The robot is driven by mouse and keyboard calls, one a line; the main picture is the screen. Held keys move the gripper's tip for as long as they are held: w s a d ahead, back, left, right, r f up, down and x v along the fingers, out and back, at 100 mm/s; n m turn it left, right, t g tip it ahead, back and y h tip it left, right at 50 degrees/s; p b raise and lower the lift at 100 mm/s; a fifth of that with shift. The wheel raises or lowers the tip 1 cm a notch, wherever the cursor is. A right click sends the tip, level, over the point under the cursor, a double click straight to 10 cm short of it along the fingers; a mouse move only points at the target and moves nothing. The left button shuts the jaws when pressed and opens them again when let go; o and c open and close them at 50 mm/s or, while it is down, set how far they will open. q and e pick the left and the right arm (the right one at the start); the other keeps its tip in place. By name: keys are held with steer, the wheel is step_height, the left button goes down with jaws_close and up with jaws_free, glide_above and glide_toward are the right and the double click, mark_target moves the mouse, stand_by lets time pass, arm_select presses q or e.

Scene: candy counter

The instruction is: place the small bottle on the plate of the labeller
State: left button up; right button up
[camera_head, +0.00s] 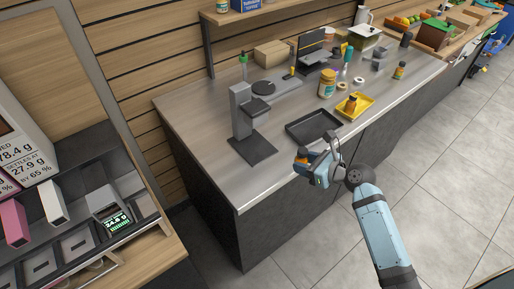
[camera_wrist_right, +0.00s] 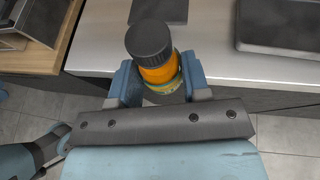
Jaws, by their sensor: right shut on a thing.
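My right gripper (camera_head: 307,160) is shut on the small bottle (camera_wrist_right: 158,70), which has orange contents and a black ribbed cap. In the right wrist view the bottle sits between the two blue fingers (camera_wrist_right: 160,82), cap towards the camera. In the head view the gripper is at the counter's front edge, and the bottle is small and partly hidden. A grey upright device, which looks like the labeller (camera_head: 241,112), stands to the left with a dark flat plate (camera_head: 252,150) at its foot. The plate is bare and apart from the bottle. My left gripper is not seen.
A black tray (camera_head: 314,125) lies just behind the gripper. A yellow tray (camera_head: 364,108) with a bottle, a jar (camera_head: 327,83) and other items stand farther right. Bare steel counter (camera_head: 205,120) lies left of the labeller. A display stand (camera_head: 150,225) is at lower left.

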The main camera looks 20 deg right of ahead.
steer(key=p, duration=0.1)
glide_above(259, 151)
steer(key=shift+w+r, duration=0.1)
step_height(259, 151, down, 3)
steer(key=shift+f, duration=0.3)
steer(key=shift+f, duration=0.15)
steer(key=o, duration=1)
steer(key=shift+o, duration=0.2)
